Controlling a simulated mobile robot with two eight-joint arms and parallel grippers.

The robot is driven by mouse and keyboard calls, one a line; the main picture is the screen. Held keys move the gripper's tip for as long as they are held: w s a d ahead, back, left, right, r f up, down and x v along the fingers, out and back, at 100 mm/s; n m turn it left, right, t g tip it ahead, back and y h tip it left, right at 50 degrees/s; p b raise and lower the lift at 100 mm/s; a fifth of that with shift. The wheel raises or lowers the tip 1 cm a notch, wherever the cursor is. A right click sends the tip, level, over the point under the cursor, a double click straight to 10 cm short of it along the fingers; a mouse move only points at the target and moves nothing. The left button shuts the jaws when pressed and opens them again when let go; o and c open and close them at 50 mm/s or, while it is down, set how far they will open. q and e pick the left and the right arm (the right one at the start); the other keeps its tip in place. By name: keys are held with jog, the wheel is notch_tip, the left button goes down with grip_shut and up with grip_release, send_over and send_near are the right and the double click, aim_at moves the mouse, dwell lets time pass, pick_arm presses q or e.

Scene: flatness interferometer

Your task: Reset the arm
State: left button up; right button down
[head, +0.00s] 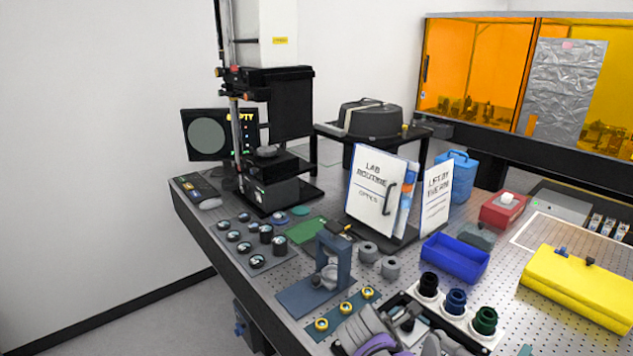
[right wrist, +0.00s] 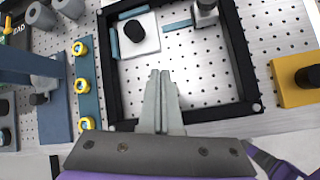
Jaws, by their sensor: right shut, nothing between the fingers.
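My right gripper (right wrist: 162,76) shows in the right wrist view with its two pale fingers together and nothing between them. It is over the open floor of a black square frame (right wrist: 238,60). Its height above that floor is hard to judge. In the head view my grey and purple right arm covers part of the same frame at the bottom edge. My left gripper is in neither view.
A white plate with a black knob (right wrist: 134,31) lies inside the frame. Yellow-ringed parts (head: 321,324) sit on a blue strip beside it. A blue stand (head: 334,265), dark lens holders (head: 485,321) and a blue bin (head: 455,260) stand nearby.

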jog(key=s+m+y, duration=0.1)
jog(key=s+m, duration=0.2)
jog(key=s, duration=0.1)
jog(key=s+f+m+y, duration=0.1)
jog(key=s+m, duration=0.3)
jog(key=s+d+m+y, duration=0.1)
jog(key=s+m, duration=0.3)
jog(key=shift+f, duration=0.35)
jog(key=s+a+f+m+y, duration=0.2)
jog(key=s+f+m, duration=0.1)
jog(key=s+m, duration=0.5)
jog(key=m, duration=0.2)
jog(key=shift+f+m+y, duration=0.15)
jog(key=shift+m+y, duration=0.15)
